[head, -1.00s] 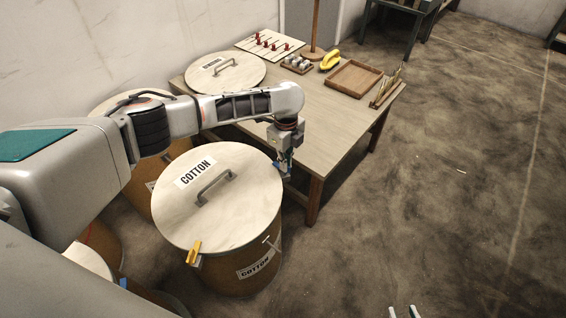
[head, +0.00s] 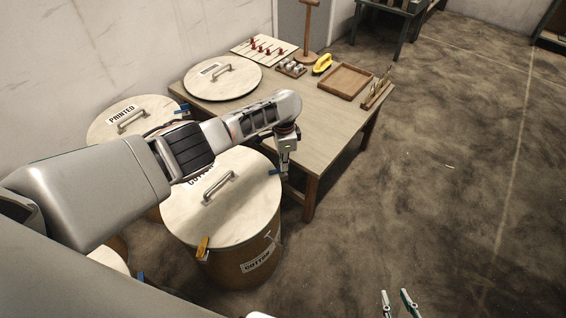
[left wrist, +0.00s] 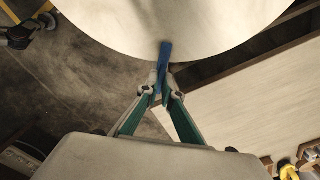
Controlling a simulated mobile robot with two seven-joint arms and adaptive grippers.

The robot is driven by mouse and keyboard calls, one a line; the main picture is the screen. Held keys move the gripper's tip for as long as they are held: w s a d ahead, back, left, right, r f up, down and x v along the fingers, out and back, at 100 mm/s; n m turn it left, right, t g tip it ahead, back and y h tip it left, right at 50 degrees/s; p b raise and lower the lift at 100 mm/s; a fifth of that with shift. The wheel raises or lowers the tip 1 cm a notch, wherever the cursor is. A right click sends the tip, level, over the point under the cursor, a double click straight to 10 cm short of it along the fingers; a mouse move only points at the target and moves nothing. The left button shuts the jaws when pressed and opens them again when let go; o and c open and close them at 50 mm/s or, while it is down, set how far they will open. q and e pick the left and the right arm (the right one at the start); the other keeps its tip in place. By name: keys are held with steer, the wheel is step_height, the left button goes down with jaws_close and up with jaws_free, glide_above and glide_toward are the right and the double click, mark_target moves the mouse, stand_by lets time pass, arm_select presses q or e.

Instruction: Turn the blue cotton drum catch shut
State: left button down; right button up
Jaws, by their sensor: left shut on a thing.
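The cotton drum (head: 232,262) stands upright with its pale round lid (head: 215,220) on, which has a grey handle and a partly hidden label. The blue catch (head: 274,171) is at the lid's right rim, and it also shows in the left wrist view (left wrist: 165,53), running toward the lid edge. My left gripper (head: 284,170) is at this rim, its fingertips (left wrist: 165,94) closed on the blue catch. A yellow-orange catch (head: 202,247) is at the lid's near rim. My right gripper (head: 397,302) is at the bottom edge, fingers apart and empty.
The wooden table (head: 300,125) behind the drum holds another lid (head: 222,82), a wooden tray (head: 350,82) and a yellow tool (head: 322,64). The printed drum's lid (head: 110,118) is at the left. The floor (head: 450,190) at right is clear.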

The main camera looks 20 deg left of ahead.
arm_select(q)
steer(key=shift+s+f+n, duration=0.15)
steer(key=shift+n, duration=0.55)
steer(key=c, duration=2.2)
jaws_free()
steer(key=shift+c, duration=0.2)
steer(key=shift+d+r, duration=0.1)
steer(key=shift+r, duration=0.85)
step_height(320, 180, up, 10)
